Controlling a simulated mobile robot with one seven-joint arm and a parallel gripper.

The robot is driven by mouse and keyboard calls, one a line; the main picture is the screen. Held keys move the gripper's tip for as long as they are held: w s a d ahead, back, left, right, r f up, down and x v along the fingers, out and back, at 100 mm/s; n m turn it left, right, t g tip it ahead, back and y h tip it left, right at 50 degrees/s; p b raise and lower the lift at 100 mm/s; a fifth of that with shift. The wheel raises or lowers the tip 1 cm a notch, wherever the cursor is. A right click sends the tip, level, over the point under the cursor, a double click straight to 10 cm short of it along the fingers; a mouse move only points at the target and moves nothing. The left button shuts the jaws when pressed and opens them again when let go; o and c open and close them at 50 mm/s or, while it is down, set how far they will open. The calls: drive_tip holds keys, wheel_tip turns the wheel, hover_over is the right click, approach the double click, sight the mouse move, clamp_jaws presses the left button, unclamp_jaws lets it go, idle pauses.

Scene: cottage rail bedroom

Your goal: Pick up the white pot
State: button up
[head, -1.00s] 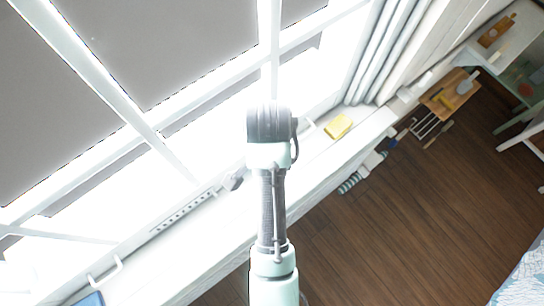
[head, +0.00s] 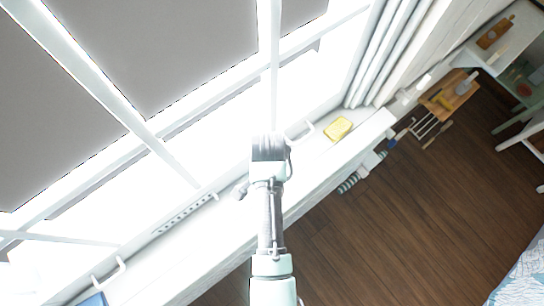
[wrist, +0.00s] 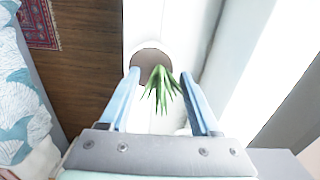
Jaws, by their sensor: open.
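In the wrist view a white pot (wrist: 138,43) with brown soil and a spiky green plant (wrist: 162,88) stands on the white window ledge. My gripper (wrist: 159,74) is open, with one blue-grey finger on each side of the plant. The fingertips lie near the pot's rim; I cannot tell whether they touch it. The pot's lower body is hidden. In the head view my arm's end is over the ledge, and I cannot make out the fingers or the pot there.
The long white ledge (head: 330,169) runs below a bright window. A yellow block (head: 338,129) lies on it to the right of my arm, and a blue item (head: 93,299) at lower left. A wooden tray (head: 449,94) stands farther right.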

clamp_jaws()
drive_tip(key=shift+w, duration=0.1)
idle(1.2)
